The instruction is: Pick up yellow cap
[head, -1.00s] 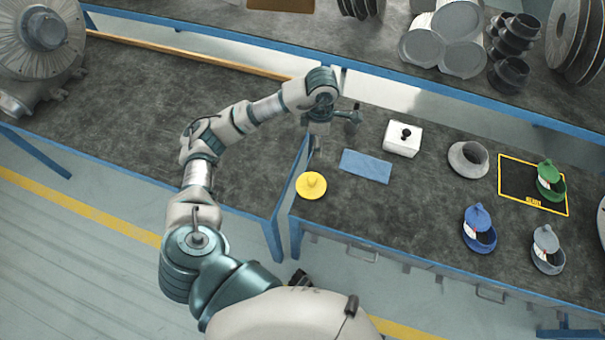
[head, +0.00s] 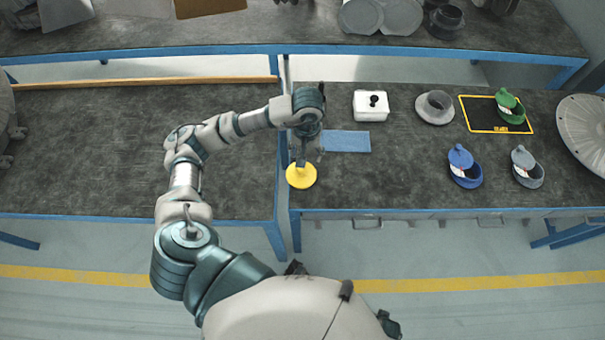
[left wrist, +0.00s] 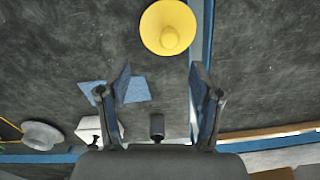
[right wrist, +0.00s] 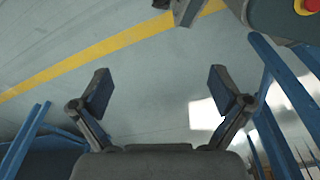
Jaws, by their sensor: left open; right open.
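The yellow cap (head: 301,176) lies near the front left corner of the right bench. It is a round disc with a knob on top. In the left wrist view the yellow cap (left wrist: 168,27) is at the top, ahead of the fingers and apart from them. My left gripper (head: 301,158) is just behind the cap in the head view, pointing down above the bench. In the left wrist view my left gripper (left wrist: 163,88) is open and empty. My right gripper (right wrist: 163,88) is open and empty over the floor, away from the bench.
A blue cloth (head: 346,141), a white box with a black knob (head: 370,105) and a grey flanged ring (head: 435,107) lie right of the cap. Blue (head: 465,167), grey (head: 527,168) and green (head: 510,108) lidded pieces stand farther right. The left bench (head: 130,150) is mostly clear.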

